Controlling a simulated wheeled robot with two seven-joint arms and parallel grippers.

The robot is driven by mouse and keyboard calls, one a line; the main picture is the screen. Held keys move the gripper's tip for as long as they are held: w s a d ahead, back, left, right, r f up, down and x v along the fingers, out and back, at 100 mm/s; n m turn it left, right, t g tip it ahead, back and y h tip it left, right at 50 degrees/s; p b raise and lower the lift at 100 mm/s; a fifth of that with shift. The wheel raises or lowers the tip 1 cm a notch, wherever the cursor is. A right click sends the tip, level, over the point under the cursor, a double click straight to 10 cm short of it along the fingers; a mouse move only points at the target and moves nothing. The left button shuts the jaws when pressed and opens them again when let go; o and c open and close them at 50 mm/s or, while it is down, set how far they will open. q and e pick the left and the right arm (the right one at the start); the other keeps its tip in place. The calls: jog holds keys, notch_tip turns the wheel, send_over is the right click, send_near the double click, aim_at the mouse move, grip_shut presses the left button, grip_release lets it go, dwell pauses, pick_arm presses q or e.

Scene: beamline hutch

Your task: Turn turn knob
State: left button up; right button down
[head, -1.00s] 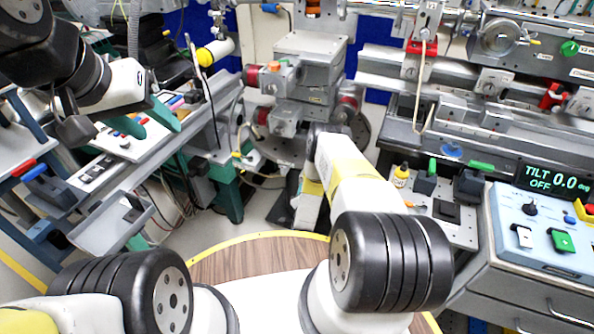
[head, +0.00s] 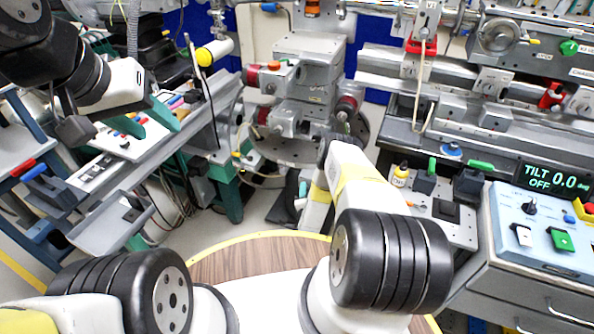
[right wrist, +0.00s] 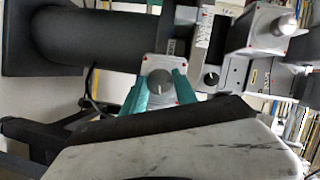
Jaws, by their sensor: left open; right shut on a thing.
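A round grey knob (right wrist: 160,84) with a pale index line sits on the face of a light grey block (right wrist: 150,66) in the right wrist view. The teal fingers of my right gripper (right wrist: 160,92) stand on either side of the knob and are shut on it. In the head view my right arm hides this knob and the gripper. My left gripper (head: 148,122) is open with teal fingers, above the bench at left, away from the knob.
A dark cylinder (right wrist: 100,40) and a second block with a silver knob (right wrist: 287,25) are close by in the right wrist view. In the head view, a blue control box (head: 515,240) with a "TILT 0.0 deg OFF" display (head: 556,180) stands at right.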

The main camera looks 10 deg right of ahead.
jog(key=c, duration=1)
grip_release()
jog(key=shift+o, duration=0.2)
jog(key=shift+s, duration=0.1)
jog(key=v, duration=0.7)
jog(key=shift+s, duration=0.3)
jog(key=shift+a, duration=0.1)
